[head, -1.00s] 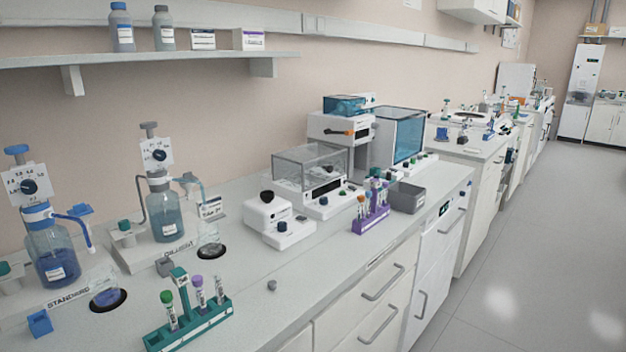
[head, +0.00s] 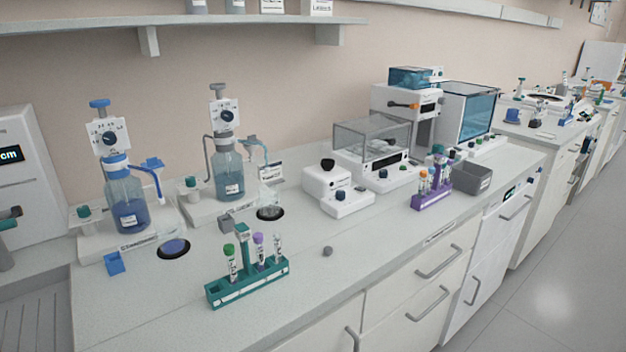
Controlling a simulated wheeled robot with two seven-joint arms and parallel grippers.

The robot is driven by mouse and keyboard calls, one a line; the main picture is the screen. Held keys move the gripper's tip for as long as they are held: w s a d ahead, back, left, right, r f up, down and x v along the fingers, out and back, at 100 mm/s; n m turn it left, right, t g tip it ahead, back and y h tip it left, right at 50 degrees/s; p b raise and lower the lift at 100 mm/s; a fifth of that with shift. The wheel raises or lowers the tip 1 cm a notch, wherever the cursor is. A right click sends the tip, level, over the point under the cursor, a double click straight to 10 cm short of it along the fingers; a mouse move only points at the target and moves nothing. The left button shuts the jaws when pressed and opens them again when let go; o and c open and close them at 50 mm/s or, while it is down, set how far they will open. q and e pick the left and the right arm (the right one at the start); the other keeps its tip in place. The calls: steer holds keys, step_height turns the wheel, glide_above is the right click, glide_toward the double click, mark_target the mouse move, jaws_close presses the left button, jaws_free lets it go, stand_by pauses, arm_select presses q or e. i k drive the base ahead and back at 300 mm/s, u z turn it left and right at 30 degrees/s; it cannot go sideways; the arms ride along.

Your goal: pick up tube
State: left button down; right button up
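A teal rack (head: 248,284) stands on the front part of the bench, left of the middle. It holds a tube with a green cap (head: 230,264), a tube with a purple cap (head: 259,250) and a tube with a pale cap (head: 278,249), all upright. A purple rack (head: 432,198) farther right holds several tubes with orange, green and other caps. Which tube the task means cannot be told. Neither of my grippers shows in the head view.
Two dispenser bottles, one blue (head: 128,205) and one grey-teal (head: 229,172), stand behind the teal rack. A white device (head: 345,199) and a grey bin (head: 472,178) stand farther right. The bench front is mostly clear.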

mark_target(276, 245)
steer(key=z, duration=2.45)
steer(key=i, duration=1.5)
steer(key=u, duration=3.15)
